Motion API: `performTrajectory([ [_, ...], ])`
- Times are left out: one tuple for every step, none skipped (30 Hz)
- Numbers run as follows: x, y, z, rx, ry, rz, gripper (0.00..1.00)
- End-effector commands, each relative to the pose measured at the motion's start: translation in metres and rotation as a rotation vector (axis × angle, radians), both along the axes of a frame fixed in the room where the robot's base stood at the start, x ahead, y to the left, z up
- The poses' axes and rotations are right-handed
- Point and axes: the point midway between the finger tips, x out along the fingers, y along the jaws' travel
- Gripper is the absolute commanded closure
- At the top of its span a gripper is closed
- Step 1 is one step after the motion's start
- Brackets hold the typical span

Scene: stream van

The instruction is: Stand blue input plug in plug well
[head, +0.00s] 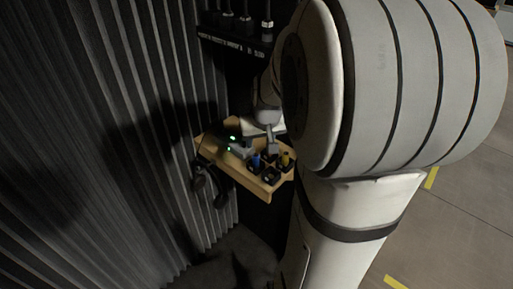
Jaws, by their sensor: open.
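The blue input plug (256,161) is small and stands roughly upright on the wooden shelf (229,170), near its front. Dark square wells (267,177) sit at the shelf's front right. I cannot tell whether the blue plug is inside one or beside them. A yellow plug (285,158) stands to the right of the blue one. My gripper (271,150) is over the shelf, just above and right of the blue plug, and is open. Its fingers are small and dark here, and my arm hides part of the shelf's right side.
A dark device with green lights (234,145) sits on the shelf's left part. Headphones (209,186) hang at its left front edge. A dark rack with several upright black plugs (239,30) is above and behind. Corrugated wall (100,150) closes off the left.

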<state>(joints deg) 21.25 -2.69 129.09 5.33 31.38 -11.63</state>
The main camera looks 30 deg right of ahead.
Motion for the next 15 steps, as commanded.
performTrajectory([
  [-0.002, 0.000, 0.008, -0.002, -0.004, 0.000, 0.59],
  [-0.003, 0.001, 0.010, -0.001, -0.003, -0.001, 0.59],
  [-0.005, 0.001, 0.014, 0.000, -0.003, -0.001, 0.59],
  [-0.006, 0.001, 0.016, -0.001, -0.003, -0.001, 0.59],
  [-0.007, 0.002, 0.018, 0.000, -0.002, 0.000, 0.59],
  [-0.009, 0.005, 0.020, 0.001, 0.001, 0.004, 0.59],
  [-0.012, 0.010, 0.021, 0.003, 0.004, 0.012, 0.59],
  [-0.016, 0.017, 0.023, 0.004, 0.007, 0.021, 0.59],
  [-0.024, 0.029, 0.026, 0.007, 0.016, 0.039, 0.59],
  [-0.032, 0.039, 0.027, 0.010, 0.024, 0.056, 0.59],
  [-0.040, 0.051, 0.029, 0.012, 0.034, 0.075, 0.59],
  [-0.054, 0.066, 0.030, 0.015, 0.050, 0.100, 0.59],
  [-0.064, 0.078, 0.031, 0.017, 0.062, 0.120, 0.59],
  [-0.075, 0.088, 0.031, 0.020, 0.074, 0.137, 0.59],
  [-0.090, 0.100, 0.031, 0.020, 0.090, 0.160, 0.59],
])
